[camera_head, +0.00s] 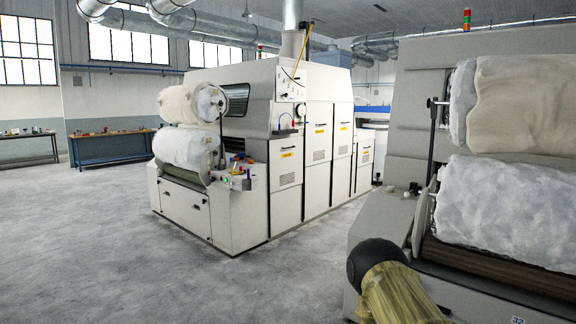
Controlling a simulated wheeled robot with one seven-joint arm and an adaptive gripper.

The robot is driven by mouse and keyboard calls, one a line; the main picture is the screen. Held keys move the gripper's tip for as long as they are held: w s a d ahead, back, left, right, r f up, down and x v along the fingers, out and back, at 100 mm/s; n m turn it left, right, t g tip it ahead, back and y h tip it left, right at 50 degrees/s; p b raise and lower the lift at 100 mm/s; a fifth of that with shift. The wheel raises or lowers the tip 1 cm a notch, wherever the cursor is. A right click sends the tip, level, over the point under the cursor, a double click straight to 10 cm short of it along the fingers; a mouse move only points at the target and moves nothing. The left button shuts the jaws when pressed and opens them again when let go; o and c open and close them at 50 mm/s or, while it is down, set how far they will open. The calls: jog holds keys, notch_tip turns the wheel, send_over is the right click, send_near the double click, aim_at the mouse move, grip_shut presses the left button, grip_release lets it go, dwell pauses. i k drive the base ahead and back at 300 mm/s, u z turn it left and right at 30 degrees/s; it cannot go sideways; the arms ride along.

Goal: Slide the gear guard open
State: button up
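A cream carding machine (240,205) stands in the middle of the view. Its right-hand side has several tall flat panels; a near panel (286,205) carries a small yellow label and vent slots, and another tall panel (318,150) stands behind it. All these panels look closed. I cannot tell which part, if any, is the gear guard. A second carding machine (420,110) fills the right side, close to me, and its lower front is partly hidden. My gripper is not in view.
Fibre rolls sit on the middle machine (187,148) and the right machine (490,200). Workbenches (110,148) with small items line the left wall. The grey concrete floor (110,240) is clear at left and in front, with a narrower aisle between the machines.

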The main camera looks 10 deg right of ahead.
aim_at(286, 155)
jog(key=z, duration=0.05)
jog(key=i, duration=1.15)
jog(key=z, duration=0.25)
jog(key=i, duration=4.2)
jog(key=u, duration=0.25)
jog(key=i, duration=2.2)
jog(key=u, duration=0.15)
